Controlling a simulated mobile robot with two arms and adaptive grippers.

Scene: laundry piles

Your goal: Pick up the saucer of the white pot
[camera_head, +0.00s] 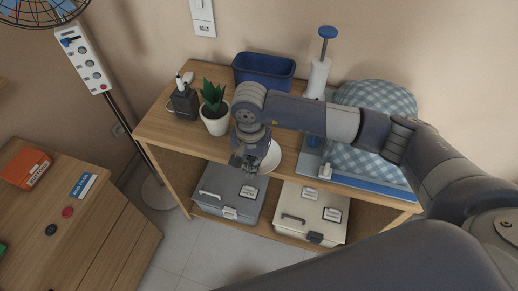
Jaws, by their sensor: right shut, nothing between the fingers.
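The white pot (215,122) with a green spiky plant stands upright on the wooden shelf top, left of my right gripper. No saucer shows clearly under it. A white rounded thing (272,157) shows behind and to the right of my right gripper, near the shelf's front edge. Most of it is hidden, so I cannot tell whether it is the saucer. My right gripper (247,164) points down at the front edge, right of and apart from the pot, shut and empty. My left gripper is out of view.
The shelf top (170,130) also holds a dark holder (184,103), a blue bin (264,70), a roll on a stand (318,75) and a checked cushion (375,100). Grey (229,188) and cream (311,207) boxes sit below. A wooden cabinet (70,230) stands left.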

